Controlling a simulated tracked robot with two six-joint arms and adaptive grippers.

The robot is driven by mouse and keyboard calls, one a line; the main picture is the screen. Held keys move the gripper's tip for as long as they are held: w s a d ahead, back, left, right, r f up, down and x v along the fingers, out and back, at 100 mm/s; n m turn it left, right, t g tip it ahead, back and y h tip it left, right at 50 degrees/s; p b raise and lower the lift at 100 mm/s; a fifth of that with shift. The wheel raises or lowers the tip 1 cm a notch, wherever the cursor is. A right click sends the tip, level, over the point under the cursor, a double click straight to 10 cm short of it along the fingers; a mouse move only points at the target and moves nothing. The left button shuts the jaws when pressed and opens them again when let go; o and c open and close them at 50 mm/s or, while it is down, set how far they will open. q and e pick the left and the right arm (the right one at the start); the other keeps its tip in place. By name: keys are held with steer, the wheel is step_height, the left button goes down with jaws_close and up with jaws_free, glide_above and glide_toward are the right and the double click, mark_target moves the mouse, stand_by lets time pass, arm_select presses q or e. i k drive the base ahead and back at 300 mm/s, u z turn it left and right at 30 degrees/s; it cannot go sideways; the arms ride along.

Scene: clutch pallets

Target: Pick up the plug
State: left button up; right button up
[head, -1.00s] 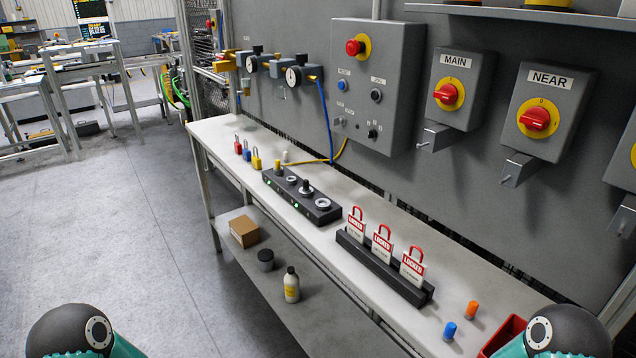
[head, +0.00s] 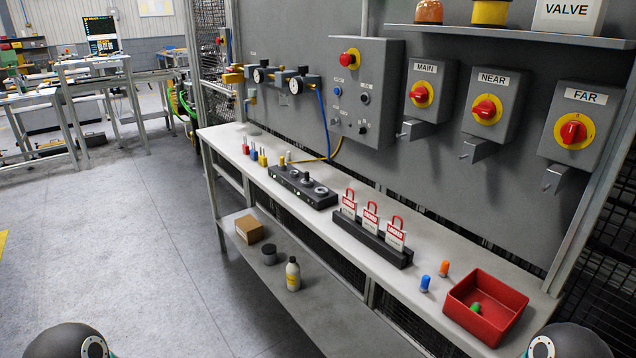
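No single item is marked as the plug, and I cannot tell which one it is. A black block (head: 316,201) with several round fittings and small green lights lies on the bench; an upright dark piece (head: 305,178) stands on it. Farther right, a small blue cylinder (head: 425,284) and an orange cylinder (head: 444,268) stand on the bench. A small green piece (head: 476,307) lies in a red tray (head: 459,314). Neither gripper shows; only rounded dark parts of my arms show at the bottom corners, well apart from the bench items.
A rack (head: 373,240) holds red-and-white LOCKED tags. Small padlocks (head: 254,153) stand at the bench's far end. Switch boxes (head: 494,108) with handles project from the grey panel above the bench. A bottle (head: 293,275) and a box (head: 249,229) sit on the lower shelf. The floor at left is clear.

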mark_target(444, 268)
steer(key=z, duration=0.1)
steer(key=k, duration=0.2)
steer(key=u, duration=0.25)
steer(key=i, duration=0.65)
steer(key=u, duration=0.35)
steer(key=i, duration=0.1)
steer(key=z, duration=0.55)
steer(key=k, duration=0.7)
steer(key=u, duration=0.35)
steer(key=i, duration=0.8)
steer(key=z, duration=1.35)
